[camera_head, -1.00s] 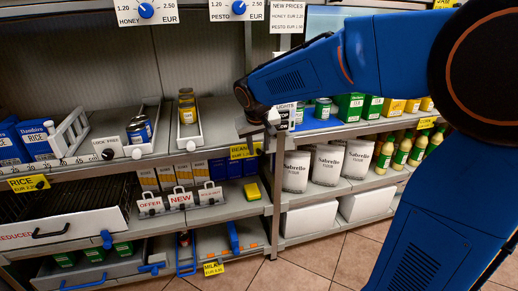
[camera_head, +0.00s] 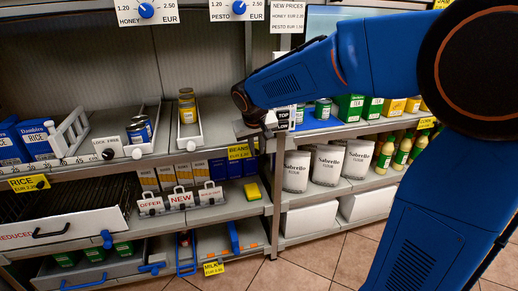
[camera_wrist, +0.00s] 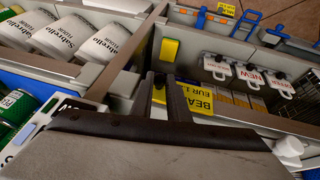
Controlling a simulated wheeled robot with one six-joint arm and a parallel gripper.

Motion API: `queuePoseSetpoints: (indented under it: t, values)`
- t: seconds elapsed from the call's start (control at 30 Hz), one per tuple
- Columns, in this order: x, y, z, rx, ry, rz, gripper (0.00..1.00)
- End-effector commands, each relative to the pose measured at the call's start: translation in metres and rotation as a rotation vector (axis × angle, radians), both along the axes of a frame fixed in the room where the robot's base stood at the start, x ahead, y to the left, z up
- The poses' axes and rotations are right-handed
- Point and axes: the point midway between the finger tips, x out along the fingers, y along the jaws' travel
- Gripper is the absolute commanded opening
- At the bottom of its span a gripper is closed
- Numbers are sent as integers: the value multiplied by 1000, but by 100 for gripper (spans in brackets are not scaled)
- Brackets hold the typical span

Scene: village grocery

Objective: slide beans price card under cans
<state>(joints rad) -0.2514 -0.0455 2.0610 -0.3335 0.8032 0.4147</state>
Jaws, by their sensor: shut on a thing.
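The yellow beans price card (camera_head: 239,151) is at the shelf's front edge, right of the can trays. In the wrist view the card (camera_wrist: 203,100) lies against my gripper's fingers (camera_wrist: 163,92), and its far end is cut off by the fingers and wrist. My gripper (camera_head: 258,144) is shut on the card's right end; the exact grip is partly hidden. Yellow cans (camera_head: 187,108) stand in a narrow grey tray (camera_head: 189,132). Blue-and-yellow cans (camera_head: 140,130) stand in another tray to the left.
Below are OFFER and NEW cards (camera_head: 181,199) in front of boxes, and a yellow block (camera_head: 252,191). Flour bags (camera_head: 297,171) stand at the right. A white lever box marked TOP and LOW (camera_head: 283,120) is close to my gripper. The shelf top between tray and gripper is clear.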

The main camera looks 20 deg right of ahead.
Motion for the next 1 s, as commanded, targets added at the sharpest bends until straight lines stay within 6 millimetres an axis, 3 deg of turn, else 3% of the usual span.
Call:
queuePoseSetpoints:
  t: [0.27,1.0]
  values:
    - [0,53,0,-1,0,7,0]
    - [0,277,0,0,-1,6,0]
